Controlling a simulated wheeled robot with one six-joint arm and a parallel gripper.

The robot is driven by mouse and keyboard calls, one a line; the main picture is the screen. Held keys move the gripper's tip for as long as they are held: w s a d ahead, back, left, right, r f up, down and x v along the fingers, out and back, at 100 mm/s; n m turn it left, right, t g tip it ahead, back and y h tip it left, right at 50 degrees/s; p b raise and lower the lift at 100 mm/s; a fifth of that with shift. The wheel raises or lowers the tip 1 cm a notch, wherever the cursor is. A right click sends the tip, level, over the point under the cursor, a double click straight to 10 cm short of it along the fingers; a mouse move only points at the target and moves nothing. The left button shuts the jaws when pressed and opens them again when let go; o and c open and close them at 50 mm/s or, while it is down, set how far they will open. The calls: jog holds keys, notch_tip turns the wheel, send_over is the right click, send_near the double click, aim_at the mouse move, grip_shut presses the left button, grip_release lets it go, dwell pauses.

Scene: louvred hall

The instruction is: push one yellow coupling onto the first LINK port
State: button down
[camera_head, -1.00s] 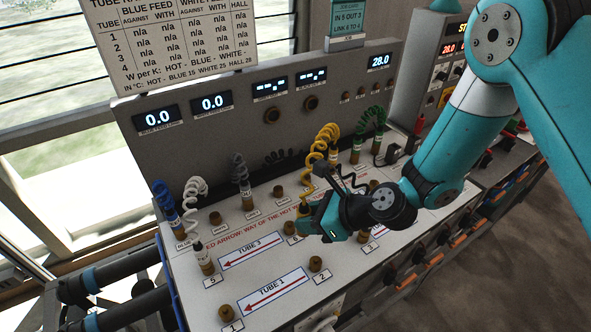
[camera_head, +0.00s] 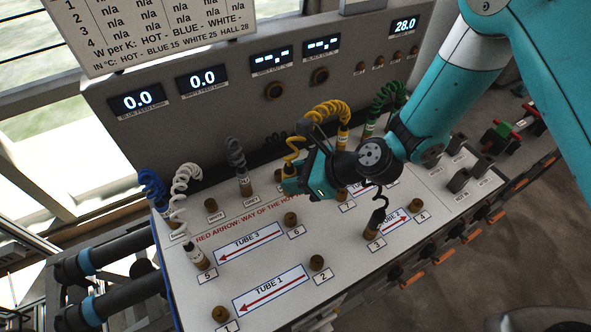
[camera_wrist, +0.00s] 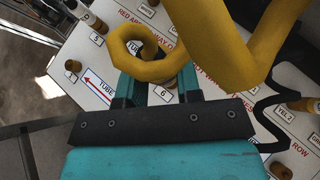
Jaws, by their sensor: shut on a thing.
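My gripper (camera_head: 289,180) is shut on the yellow coupling, which is largely hidden by the jaws and the hose. Its yellow coiled hose (camera_head: 330,107) arches to the other yellow coupling (camera_head: 343,137), standing at the back of the board. In the head view the brown port 6 (camera_head: 290,219) stands bare, just below the jaws in the picture. In the wrist view the yellow loop (camera_wrist: 160,70) covers the space between the fingers (camera_wrist: 158,84); the label 6 (camera_wrist: 163,93) shows close behind. Contact with a port cannot be told. Port 4 (camera_head: 421,204) stands bare at right.
A white-hose coupling (camera_head: 199,257) stands on port 5, a black-hose coupling (camera_head: 376,223) on port 3. Ports 1 (camera_head: 220,314) and 2 (camera_head: 317,263) are bare. Blue (camera_head: 170,215), grey (camera_head: 244,183) and green (camera_head: 370,125) couplings stand along the back.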

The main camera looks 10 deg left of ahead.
notch_tip(320, 180, down, 8)
jog(key=b, duration=0.6)
jog(key=shift+r+b, duration=0.1)
jog(key=shift+b, duration=0.25)
jog(key=shift+r, duration=0.2)
jog(key=shift+f, duration=0.35)
jog(key=shift+f, duration=0.35)
jog(key=shift+f+b, duration=1)
jog(key=shift+f, duration=0.35)
jog(key=c, duration=0.7)
grip_release()
jog(key=shift+r, duration=0.15)
